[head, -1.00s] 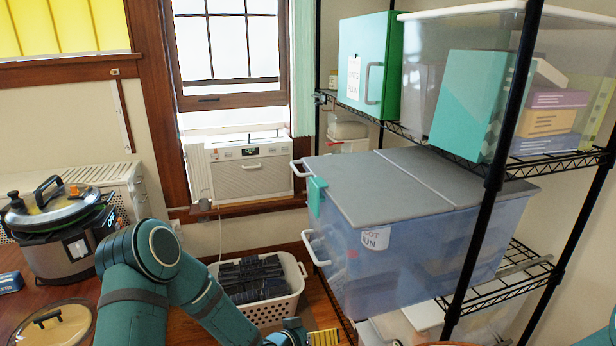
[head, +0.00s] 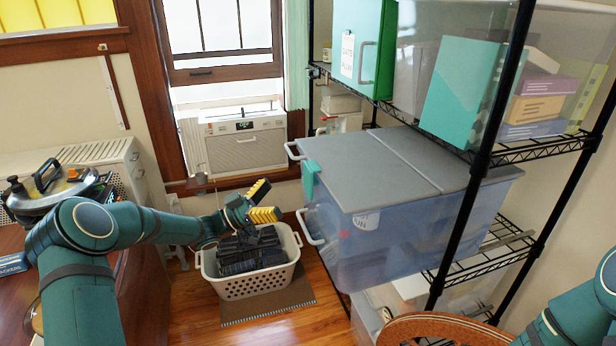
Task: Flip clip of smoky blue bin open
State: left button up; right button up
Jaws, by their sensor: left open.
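The smoky blue bin (head: 400,245) sits on the middle shelf of the black wire rack, with a grey lid (head: 365,165) on top. A teal clip (head: 310,179) lies flat against the bin's left end, at the lid's edge. White handles stick out from that end, above and below the clip. My left gripper (head: 254,202) has yellow finger pads, is open and empty, and hangs in the air to the left of the clip, apart from it. My right arm shows at the lower right edge, but its gripper is out of view.
A white basket (head: 262,281) with dark items stands on the floor below my left gripper. Black rack posts (head: 483,140) rise in front of the bin. A round wooden seat (head: 440,329) is at the bottom. A pot (head: 48,192) stands at the left.

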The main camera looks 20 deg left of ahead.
aim_at(306, 179)
pick_arm(q)
jog(key=p+x, duration=0.1)
jog(key=x, duration=0.9)
jog(key=shift+f, duration=0.1)
